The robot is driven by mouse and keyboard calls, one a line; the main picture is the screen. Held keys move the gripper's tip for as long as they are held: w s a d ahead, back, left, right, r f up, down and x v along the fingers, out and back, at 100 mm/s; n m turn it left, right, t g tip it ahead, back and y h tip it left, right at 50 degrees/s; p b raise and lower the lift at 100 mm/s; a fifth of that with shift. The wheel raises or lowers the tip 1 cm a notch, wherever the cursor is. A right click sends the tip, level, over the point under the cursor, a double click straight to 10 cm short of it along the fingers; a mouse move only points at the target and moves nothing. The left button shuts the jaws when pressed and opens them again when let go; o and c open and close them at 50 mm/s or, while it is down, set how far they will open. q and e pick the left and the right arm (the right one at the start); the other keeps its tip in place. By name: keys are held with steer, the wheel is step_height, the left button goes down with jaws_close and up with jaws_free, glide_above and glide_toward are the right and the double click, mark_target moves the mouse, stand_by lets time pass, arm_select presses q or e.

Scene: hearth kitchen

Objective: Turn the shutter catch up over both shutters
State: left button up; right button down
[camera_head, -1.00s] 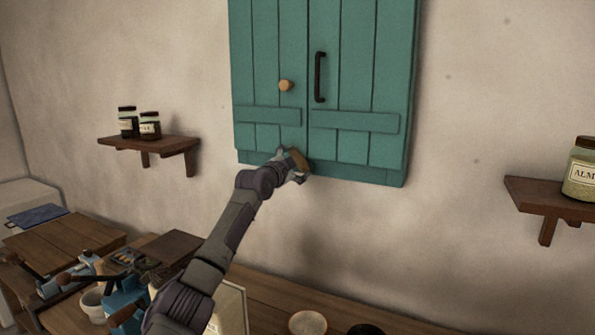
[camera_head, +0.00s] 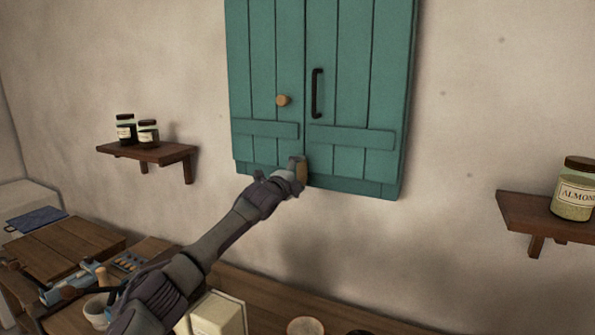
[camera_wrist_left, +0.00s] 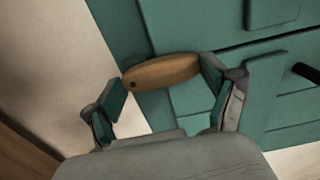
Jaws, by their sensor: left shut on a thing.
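The wooden shutter catch (camera_head: 301,171) is at the bottom of the green shutters, near the seam between the left shutter (camera_head: 264,80) and the right shutter (camera_head: 365,85). It stands nearly upright in the head view. In the left wrist view the catch (camera_wrist_left: 165,71) lies across between the two fingers, with a dark dot near its left end. My left gripper (camera_head: 293,173) is shut on the catch; its fingers (camera_wrist_left: 163,78) are at the catch's two ends. The gripper partly hides the catch in the head view. My right gripper is not in view.
A round knob (camera_head: 283,100) and a black handle (camera_head: 317,93) stick out from the shutters. Wall shelves with jars stand at left (camera_head: 150,152) and right (camera_head: 545,212). Below is a cluttered wooden counter (camera_head: 262,298). The wall between the shutters and the right shelf is bare.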

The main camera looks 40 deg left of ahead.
arm_select(q)
steer(key=shift+r, duration=0.25)
steer(key=o, duration=1.4)
steer(key=shift+o, duration=0.5)
steer(key=shift+w+f, duration=0.2)
steer(key=shift+v, duration=0.75)
steer(key=v, duration=1)
steer(key=shift+s, duration=0.3)
steer(key=shift+d+f, duration=0.15)
steer(key=shift+d, duration=0.05)
